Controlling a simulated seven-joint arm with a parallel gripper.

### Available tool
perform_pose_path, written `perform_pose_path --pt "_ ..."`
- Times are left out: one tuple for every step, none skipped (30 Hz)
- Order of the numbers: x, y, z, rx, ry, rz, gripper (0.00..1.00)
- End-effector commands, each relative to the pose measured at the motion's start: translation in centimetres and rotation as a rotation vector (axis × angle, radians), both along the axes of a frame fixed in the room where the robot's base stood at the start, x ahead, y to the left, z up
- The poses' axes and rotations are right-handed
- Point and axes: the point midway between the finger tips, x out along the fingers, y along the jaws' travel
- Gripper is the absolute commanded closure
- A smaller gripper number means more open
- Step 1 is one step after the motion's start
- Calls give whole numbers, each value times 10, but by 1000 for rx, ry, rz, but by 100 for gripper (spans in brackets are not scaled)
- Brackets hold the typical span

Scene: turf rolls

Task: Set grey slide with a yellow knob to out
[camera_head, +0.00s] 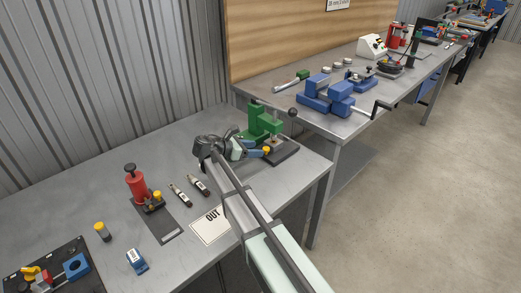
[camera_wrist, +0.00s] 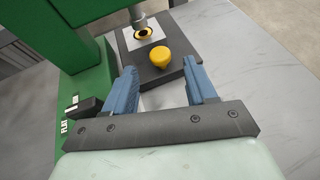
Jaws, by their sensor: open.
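The round yellow knob (camera_wrist: 159,56) stands on the dark grey slide (camera_wrist: 158,73) at the foot of the green press (camera_wrist: 90,50). A pale plate with a dark round hole lies behind the knob, under the press's grey ram. In the head view the yellow knob (camera_head: 266,150) sits by the green press (camera_head: 264,121), partly hidden near my gripper. My gripper (camera_wrist: 160,68) is open and empty. Its blue fingers point at the knob, one to each side in the picture; I cannot tell whether they are level with it. A white card reading OUT (camera_head: 211,224) lies on the bench.
A red press (camera_head: 136,184) on a dark plate, two small dark tools, a yellow-capped piece (camera_head: 102,232) and a blue block (camera_head: 137,261) are on the bench to the left. A blue vise (camera_head: 326,95) is on the bench behind. The press's lever ends in a black ball (camera_head: 293,111).

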Motion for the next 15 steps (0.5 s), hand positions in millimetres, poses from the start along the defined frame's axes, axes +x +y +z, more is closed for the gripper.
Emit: perform_pose_path --pt "3 -7 -3 -1 1 -1 44" --pt "5 -10 -5 -1 1 -1 44" --pt "8 -14 -7 0 0 -1 44" --pt "9 -16 -8 0 0 -1 44" --pt "11 -19 -9 0 0 -1 44" --pt "12 -21 -10 0 0 -1 44" --pt "13 -23 -11 0 0 -1 44" --pt "14 -24 -12 0 0 -1 44" --pt "15 -26 -12 0 0 0 44" --pt "16 -27 -13 0 0 0 44" --pt "16 -28 -13 0 0 0 44" --pt "17 -29 -13 0 0 0 44" --pt "17 -29 -14 0 0 0 44" --pt "17 -29 -14 0 0 1 44" --pt "17 -29 -14 0 0 1 44"
